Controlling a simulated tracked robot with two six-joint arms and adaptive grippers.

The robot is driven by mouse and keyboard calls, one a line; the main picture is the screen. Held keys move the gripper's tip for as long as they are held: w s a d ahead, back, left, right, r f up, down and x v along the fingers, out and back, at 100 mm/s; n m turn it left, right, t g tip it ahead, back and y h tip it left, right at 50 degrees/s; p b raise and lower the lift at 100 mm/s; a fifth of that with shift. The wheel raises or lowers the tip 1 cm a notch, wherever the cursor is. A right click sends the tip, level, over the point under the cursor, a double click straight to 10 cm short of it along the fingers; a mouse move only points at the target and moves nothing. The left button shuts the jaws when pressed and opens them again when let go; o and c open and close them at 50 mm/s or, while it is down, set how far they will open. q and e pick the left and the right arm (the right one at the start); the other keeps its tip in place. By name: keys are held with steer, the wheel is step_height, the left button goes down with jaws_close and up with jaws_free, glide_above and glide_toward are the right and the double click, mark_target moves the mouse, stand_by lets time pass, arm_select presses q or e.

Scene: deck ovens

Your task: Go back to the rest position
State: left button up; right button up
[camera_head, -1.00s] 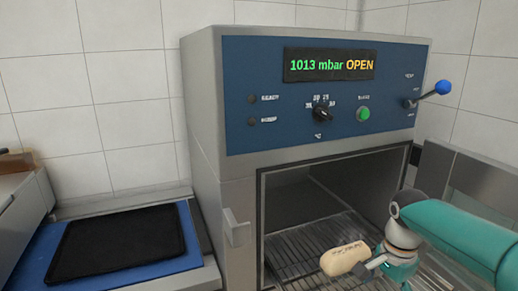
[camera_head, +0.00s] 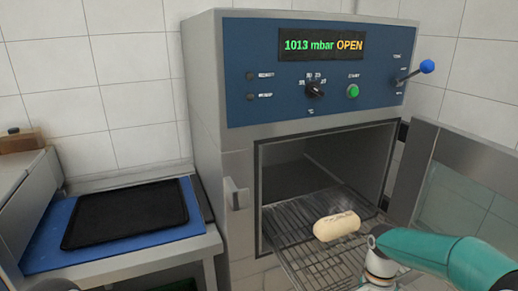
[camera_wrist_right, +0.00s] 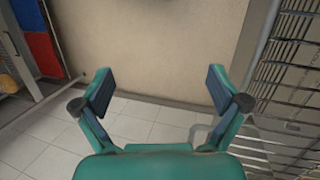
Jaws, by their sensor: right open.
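My right arm comes in from the right in the head view, with its wrist (camera_head: 378,265) low beside the front of the wire rack (camera_head: 310,250). In the right wrist view my right gripper (camera_wrist_right: 160,88) is open, with nothing between its fingers, above a tiled floor. A pale bread loaf (camera_head: 337,226) lies on the rack, clear of my right arm. My left gripper is not in view.
The oven (camera_head: 215,130) stands open, its display reading 1013 mbar OPEN. Its glass door (camera_head: 462,190) is swung out at the right, near my arm. A black tray (camera_head: 125,214) lies on a blue mat (camera_head: 45,245) at left.

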steer(key=s+a+f+n+y, duration=0.25)
steer(key=s+a+f, duration=0.45)
steer(key=s+f, duration=0.35)
steer(key=s+a+f+n+y, duration=0.1)
steer(key=s+a+f+n, duration=0.3)
steer(key=s+a+f, duration=0.45)
steer(key=w+d+f+n+t, duration=0.1)
steer(key=n+t, duration=0.1)
steer(key=w+d+f+n+t, duration=0.1)
steer(key=w+f+n+t, duration=0.1)
steer(key=shift+w+f+n, duration=0.1)
steer(key=shift+w+n, duration=0.1)
steer(key=shift+n, duration=0.05)
